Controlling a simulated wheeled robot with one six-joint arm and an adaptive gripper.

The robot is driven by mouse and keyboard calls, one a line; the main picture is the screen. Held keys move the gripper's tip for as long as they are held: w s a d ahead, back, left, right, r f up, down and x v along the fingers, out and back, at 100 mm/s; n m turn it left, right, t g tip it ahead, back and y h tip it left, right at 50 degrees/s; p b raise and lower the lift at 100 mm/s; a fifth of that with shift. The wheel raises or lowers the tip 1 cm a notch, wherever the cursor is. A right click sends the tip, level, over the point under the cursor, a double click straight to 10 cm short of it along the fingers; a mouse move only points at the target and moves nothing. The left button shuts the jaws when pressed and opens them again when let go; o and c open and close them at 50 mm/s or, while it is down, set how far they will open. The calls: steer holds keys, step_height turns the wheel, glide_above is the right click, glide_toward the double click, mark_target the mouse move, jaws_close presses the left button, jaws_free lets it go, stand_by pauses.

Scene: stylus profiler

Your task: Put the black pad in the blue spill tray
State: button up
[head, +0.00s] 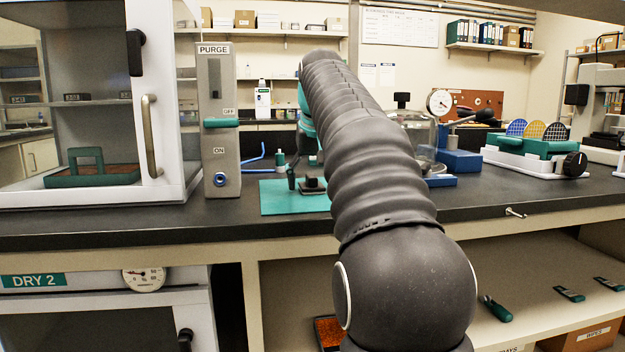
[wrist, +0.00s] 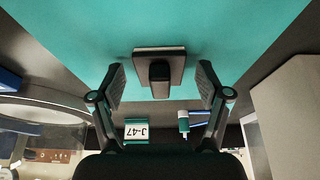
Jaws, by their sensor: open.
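The black pad (wrist: 173,61) lies on a teal mat (wrist: 225,40) in the wrist view, with a raised dark grip on top. It also shows in the head view (head: 313,186), just left of my arm. My gripper (wrist: 161,76) is open and empty, with one finger on each side of the pad's grip; I cannot tell its height above the pad. In the head view my arm hides the gripper. Low blue pieces (head: 441,181) show right of my arm, partly hidden; I cannot tell whether one is the spill tray.
A grey PURGE panel (head: 219,120) and a glass-doored cabinet (head: 164,110) stand left of the mat. A teal J-47 block (wrist: 136,130) and a small bottle (wrist: 183,121) stand near the fingers. A gauge (head: 440,102) and a teal rack (head: 535,150) stand on the right.

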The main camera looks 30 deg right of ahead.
steer(key=p+v, duration=0.4)
steer(key=v, duration=0.8)
steer(key=shift+r+p, duration=0.15)
steer(key=shift+p, duration=0.2)
